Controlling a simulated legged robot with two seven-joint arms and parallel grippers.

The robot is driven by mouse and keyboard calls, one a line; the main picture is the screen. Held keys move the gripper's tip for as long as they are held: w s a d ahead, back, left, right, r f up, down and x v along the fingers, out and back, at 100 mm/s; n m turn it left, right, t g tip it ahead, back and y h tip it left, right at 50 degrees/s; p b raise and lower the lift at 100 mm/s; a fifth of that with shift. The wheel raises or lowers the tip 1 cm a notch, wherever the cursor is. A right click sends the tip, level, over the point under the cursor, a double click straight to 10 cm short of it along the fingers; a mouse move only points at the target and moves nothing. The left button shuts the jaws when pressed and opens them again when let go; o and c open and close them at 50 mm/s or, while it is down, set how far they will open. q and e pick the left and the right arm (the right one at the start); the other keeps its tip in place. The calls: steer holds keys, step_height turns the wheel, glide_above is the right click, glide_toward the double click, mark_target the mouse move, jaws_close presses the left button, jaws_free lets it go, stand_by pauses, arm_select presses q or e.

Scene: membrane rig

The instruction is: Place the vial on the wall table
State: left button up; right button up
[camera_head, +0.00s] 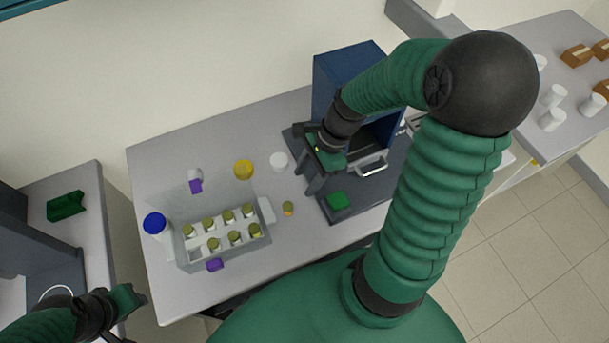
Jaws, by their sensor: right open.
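Several vials with olive-yellow caps stand in a clear rack (222,238) on the grey table (180,290). One vial (288,209) with a yellowish top stands alone on the table, just right of the rack. I cannot tell which table is the wall table. My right gripper (313,187) is open, over the dark base of the blue rig, right of the lone vial and apart from it. I see nothing between its fingers. My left gripper (135,298) is at the lower left, partly shown, and its jaws are unclear.
A blue rig (345,65) with a metal handle and a green block (337,201) stands on the table. A yellow-capped jar (243,169), a white cup (279,161) and a blue-capped bottle (154,223) stand nearby. Another bench (560,150) at the right holds white cups and brown boxes.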

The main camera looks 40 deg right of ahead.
steer(key=a+n+t+h, duration=0.1)
steer(key=a+n+h, duration=0.3)
steer(key=n, duration=1.7)
steer(key=a, duration=0.3)
steer(key=shift+w+a+f, duration=0.2)
steer(key=shift+w+a, duration=0.1)
steer(key=shift+a, duration=0.05)
steer(key=shift+a, duration=0.3)
steer(key=shift+d, duration=0.2)
